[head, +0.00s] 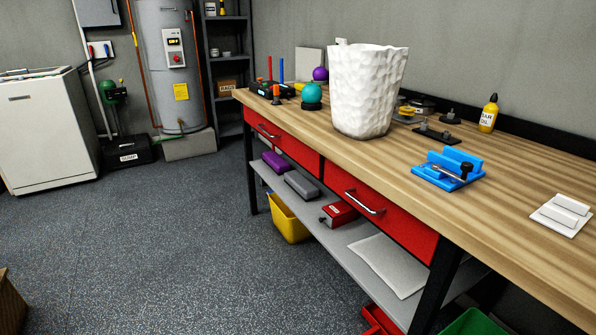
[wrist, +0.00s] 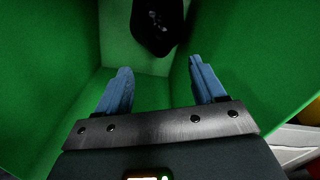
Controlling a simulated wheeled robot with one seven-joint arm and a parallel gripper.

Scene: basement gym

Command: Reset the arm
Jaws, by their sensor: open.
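My gripper (wrist: 160,68) shows in the wrist view with its two blue fingers spread wide apart and nothing between them. The fingers point into a green bin (wrist: 60,85), whose walls stand on both sides of them. A black object (wrist: 157,24) lies in the bin beyond the fingertips, apart from them; its top is cut off by the frame edge. My arm and gripper do not show in the head view. A green bin (head: 478,322) is partly visible there at the bottom right, below the workbench.
The wooden workbench (head: 520,205) holds a crumpled white bin (head: 366,90), a blue holder (head: 447,170), a yellow oil bottle (head: 489,114) and a white block (head: 563,214). Its grey lower shelf (head: 345,235) holds boxes. The speckled floor (head: 150,250) at left is mostly clear.

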